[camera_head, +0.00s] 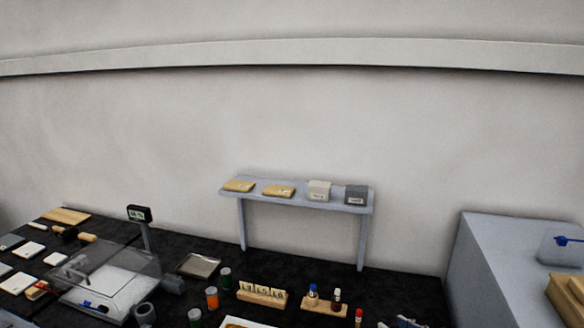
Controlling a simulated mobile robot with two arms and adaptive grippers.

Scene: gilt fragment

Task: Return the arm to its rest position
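Neither of my grippers nor either arm can be made out in the head view. The view looks over a black worktop (405,285) toward a plain pale wall. A small grey-blue object (405,322) is cut off by the bottom edge, and I cannot tell what it is.
A raised shelf (300,200) holds two tan packets and two small boxes. A balance with a clear cover (112,270) and display (139,214) stands left. Small jars (212,297), wooden racks (262,294) and a tray (198,264) stand in front. A grey-blue block (490,265) rises right.

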